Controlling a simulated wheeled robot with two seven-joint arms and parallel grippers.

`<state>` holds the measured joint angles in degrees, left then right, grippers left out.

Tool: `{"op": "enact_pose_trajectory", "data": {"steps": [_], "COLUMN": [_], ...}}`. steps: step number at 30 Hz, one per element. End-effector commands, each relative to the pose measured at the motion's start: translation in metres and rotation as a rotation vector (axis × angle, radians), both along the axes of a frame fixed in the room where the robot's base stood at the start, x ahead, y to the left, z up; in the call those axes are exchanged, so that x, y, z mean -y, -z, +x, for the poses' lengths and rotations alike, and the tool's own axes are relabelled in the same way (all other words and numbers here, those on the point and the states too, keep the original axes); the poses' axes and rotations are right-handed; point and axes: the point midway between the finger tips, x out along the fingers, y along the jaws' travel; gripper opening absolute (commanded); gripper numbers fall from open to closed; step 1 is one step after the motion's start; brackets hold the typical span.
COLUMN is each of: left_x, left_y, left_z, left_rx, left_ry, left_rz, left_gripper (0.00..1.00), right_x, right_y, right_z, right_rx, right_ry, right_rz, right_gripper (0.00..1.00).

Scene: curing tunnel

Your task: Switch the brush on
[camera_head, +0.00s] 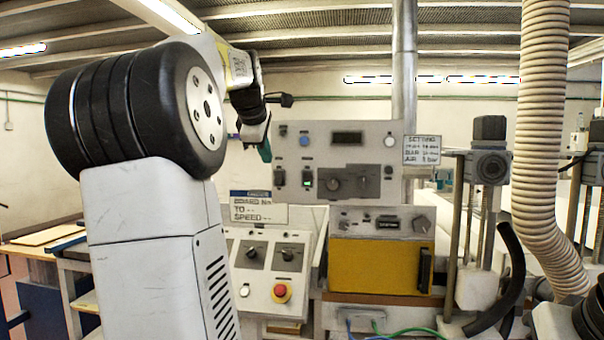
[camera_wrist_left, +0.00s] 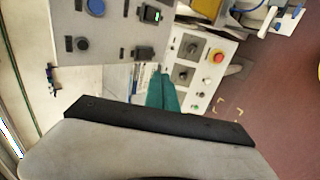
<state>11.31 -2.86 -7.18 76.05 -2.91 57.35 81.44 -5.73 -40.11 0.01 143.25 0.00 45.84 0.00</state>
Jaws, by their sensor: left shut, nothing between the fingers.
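The grey control panel (camera_head: 320,160) stands upright at the centre of the head view. It carries a rocker switch lit green (camera_head: 307,179) and, to its left, an unlit dark rocker (camera_head: 279,178). Both also show in the left wrist view, the lit rocker (camera_wrist_left: 150,13) at the top and the dark rocker (camera_wrist_left: 143,52) below it. Their labels are too small to read, so I cannot tell which one is the brush's. My left gripper (camera_head: 265,151) is at the panel's left edge, above the dark rocker; its teal fingers (camera_wrist_left: 163,92) are shut and empty. My right gripper is out of view.
The panel also has a blue button (camera_head: 304,139), a dark display (camera_head: 347,138) and two knobs. Below left, a sloping console (camera_head: 260,293) bears a red stop button (camera_head: 281,292). A yellow-fronted unit (camera_head: 375,265) sits below; a ribbed hose (camera_head: 540,120) hangs at right.

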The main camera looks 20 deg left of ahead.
Motion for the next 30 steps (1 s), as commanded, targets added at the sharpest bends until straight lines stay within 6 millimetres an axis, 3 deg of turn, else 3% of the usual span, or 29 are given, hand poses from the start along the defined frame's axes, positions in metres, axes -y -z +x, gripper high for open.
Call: {"op": "enact_pose_trajectory", "data": {"steps": [5,17,24,30], "left_x": [-0.003,-0.017,-0.025,-0.026], "left_y": [0.015,0.072,0.073,0.073], "left_z": [0.014,0.073,0.103,0.109], "left_rx": [-0.005,-0.005,-0.001,0.0], "left_ry": [0.001,-0.001,0.0,0.0], "left_rz": [-0.002,-0.002,0.0,0.0], "left_gripper": [0.0,0.0,0.0,0.0], "right_x": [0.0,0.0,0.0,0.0], "right_y": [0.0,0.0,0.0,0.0], "right_z": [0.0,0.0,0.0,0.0], "right_rx": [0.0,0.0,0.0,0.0], "right_ry": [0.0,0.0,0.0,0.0], "right_rz": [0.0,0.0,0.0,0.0], "right_gripper": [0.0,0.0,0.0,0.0]}}
